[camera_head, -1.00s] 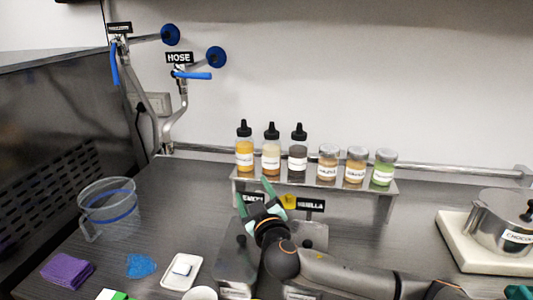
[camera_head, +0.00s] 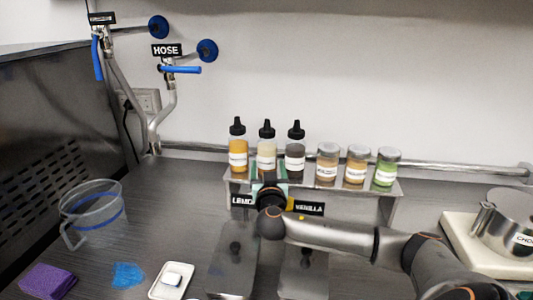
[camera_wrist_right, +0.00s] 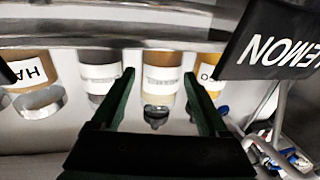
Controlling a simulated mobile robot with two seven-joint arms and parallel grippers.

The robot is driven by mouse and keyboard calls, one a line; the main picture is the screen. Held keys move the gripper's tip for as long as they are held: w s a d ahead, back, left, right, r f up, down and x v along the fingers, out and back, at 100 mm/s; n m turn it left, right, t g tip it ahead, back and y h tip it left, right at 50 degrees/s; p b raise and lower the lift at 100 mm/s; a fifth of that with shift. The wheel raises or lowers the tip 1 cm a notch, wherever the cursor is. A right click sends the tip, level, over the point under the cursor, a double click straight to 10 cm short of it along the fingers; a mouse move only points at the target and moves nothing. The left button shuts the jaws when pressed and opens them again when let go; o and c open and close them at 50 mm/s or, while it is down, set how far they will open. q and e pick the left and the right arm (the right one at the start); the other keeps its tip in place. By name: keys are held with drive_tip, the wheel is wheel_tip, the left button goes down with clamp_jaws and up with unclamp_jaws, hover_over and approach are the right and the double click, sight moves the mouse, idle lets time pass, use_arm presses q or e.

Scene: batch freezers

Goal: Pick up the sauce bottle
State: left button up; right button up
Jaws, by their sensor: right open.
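Three sauce bottles with black nozzle caps stand upright on a small metal shelf (camera_head: 395,190) at the back: a yellow-orange one (camera_head: 237,147), a pale cream one (camera_head: 266,143) and a dark grey one (camera_head: 295,148). My right gripper (camera_head: 268,170) is open in front of the cream bottle and hides its lower part. In the right wrist view, which appears upside down, my open fingers (camera_wrist_right: 162,95) are on either side of the cream bottle (camera_wrist_right: 162,72). I cannot tell if they touch it. My left gripper is not in view.
Several lidded jars (camera_head: 356,165) stand right of the bottles on the shelf. Lemon and vanilla signs (camera_head: 308,208) stand in front, close to my arm. A clear pitcher (camera_head: 95,212) is at left, a steel pot (camera_head: 505,225) at right.

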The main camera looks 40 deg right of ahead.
sight(268, 164)
drive_tip(key=shift+p+x, duration=0.4)
drive_tip(key=shift+x, duration=1.75)
drive_tip(key=shift+c, duration=0.2)
drive_tip(key=c, duration=0.9)
drive_tip(key=shift+c, duration=0.4)
drive_tip(key=shift+r, duration=0.1)
